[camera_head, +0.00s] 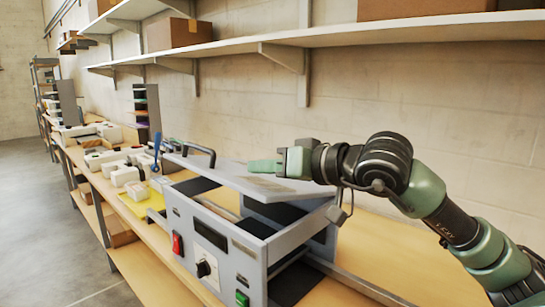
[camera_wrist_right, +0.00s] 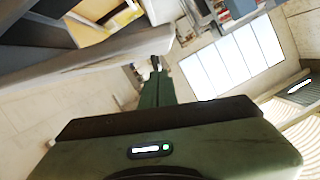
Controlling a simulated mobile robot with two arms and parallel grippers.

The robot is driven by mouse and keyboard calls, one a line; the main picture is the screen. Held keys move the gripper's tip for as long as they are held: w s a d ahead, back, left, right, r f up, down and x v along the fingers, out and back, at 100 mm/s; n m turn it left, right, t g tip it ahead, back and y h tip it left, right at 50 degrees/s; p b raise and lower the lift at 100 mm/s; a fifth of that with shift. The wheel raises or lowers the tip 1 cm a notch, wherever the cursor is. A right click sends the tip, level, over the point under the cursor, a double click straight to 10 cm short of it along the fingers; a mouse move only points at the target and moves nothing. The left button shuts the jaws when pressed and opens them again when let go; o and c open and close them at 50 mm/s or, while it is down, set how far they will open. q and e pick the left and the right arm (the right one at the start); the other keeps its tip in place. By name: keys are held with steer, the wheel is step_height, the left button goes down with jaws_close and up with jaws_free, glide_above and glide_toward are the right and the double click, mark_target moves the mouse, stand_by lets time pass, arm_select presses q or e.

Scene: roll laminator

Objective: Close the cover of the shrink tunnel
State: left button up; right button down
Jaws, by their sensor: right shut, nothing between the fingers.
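The shrink tunnel (camera_head: 212,242) is a grey box on the bench, with a red switch, a black knob and a green switch on its front. Its grey cover (camera_head: 228,174) with a black handle (camera_head: 198,150) is partly open, tilted over the box; the dark inside shows beneath it. My right gripper (camera_head: 264,166) is shut and empty, at the upper side of the cover; whether it touches the cover I cannot tell. In the right wrist view its closed fingers (camera_wrist_right: 155,70) point away, beside a pale panel edge that looks like the cover (camera_wrist_right: 85,68). My left gripper is not in view.
The wooden bench (camera_head: 375,245) runs along the block wall, with several white items (camera_head: 125,173) to the left of the tunnel. A wall shelf (camera_head: 330,35) holding cardboard boxes (camera_head: 178,33) hangs above. Grey floor (camera_head: 35,220) is clear at the left.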

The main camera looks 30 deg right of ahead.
mark_target(241, 183)
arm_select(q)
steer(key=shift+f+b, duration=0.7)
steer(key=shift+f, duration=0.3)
arm_select(e)
steer(key=shift+s+a+f+n, duration=0.1)
steer(key=shift+a+f+n, duration=0.2)
steer(key=shift+f, duration=0.45)
steer(key=shift+s+a+f+n, duration=0.1)
steer(key=shift+a+f+n, duration=0.15)
steer(key=shift+f, duration=0.5)
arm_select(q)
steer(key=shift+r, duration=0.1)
arm_select(e)
steer(key=shift+r, duration=0.1)
